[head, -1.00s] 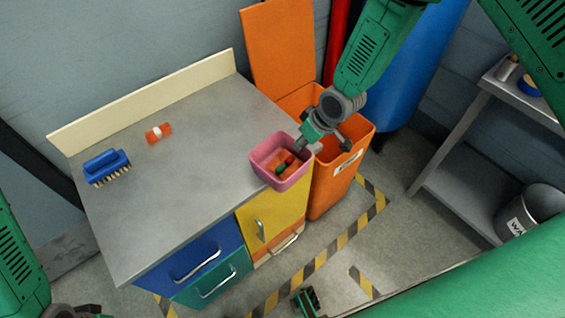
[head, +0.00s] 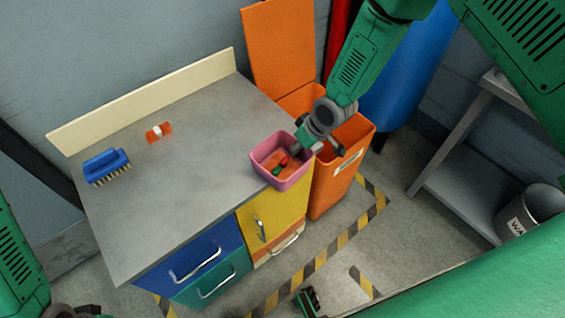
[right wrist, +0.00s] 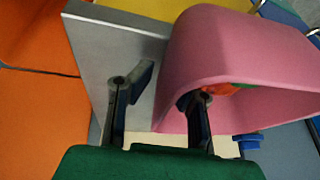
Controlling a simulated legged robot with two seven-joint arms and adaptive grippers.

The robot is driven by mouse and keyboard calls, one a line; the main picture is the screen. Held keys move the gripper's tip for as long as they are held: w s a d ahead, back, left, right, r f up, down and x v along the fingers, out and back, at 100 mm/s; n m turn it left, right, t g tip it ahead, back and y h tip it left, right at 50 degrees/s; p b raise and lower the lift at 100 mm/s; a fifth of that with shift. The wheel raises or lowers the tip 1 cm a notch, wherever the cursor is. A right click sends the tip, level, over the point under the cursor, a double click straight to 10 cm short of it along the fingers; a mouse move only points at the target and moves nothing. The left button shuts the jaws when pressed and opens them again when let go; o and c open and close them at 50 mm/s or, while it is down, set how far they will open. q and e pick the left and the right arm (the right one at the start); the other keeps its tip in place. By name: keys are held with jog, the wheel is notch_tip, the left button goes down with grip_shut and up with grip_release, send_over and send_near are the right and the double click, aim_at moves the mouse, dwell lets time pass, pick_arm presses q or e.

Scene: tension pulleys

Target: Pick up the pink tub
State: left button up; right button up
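The pink tub (head: 268,172) stands upright on the grey worktop at its front right corner, with red, orange and green items inside. My right gripper (head: 314,150) is at the tub's right rim, fingers apart. In the right wrist view the gripper (right wrist: 170,93) is open; one finger overlaps the opening of the pink tub (right wrist: 240,50), the other is outside over the grey top. The tub's near wall appears to lie between them; contact cannot be told. A green and black part at the bottom edge looks like my left gripper (head: 307,301); its fingers are unclear.
The worktop (head: 190,180) also holds a blue brush (head: 106,165) and an orange-and-white item (head: 158,132) at the left. An open orange bin (head: 325,190) stands right beside the worktop. A grey shelf (head: 460,195) with a bucket is at the right.

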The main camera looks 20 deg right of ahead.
jog(key=shift+a, duration=0.25)
jog(key=shift+c, duration=0.4)
jog(key=shift+a, duration=0.1)
grip_shut()
jog(key=shift+d+r, duration=0.15)
jog(key=shift+d, duration=0.1)
jog(key=shift+w+r, duration=0.1)
jog(key=shift+r, duration=0.25)
notch_tip(320, 180, up, 9)
jog(key=shift+a+f+p, duration=0.1)
jog(key=shift+a+p, duration=0.05)
jog(key=shift+p, duration=0.15)
jog(key=shift+r, duration=0.45)
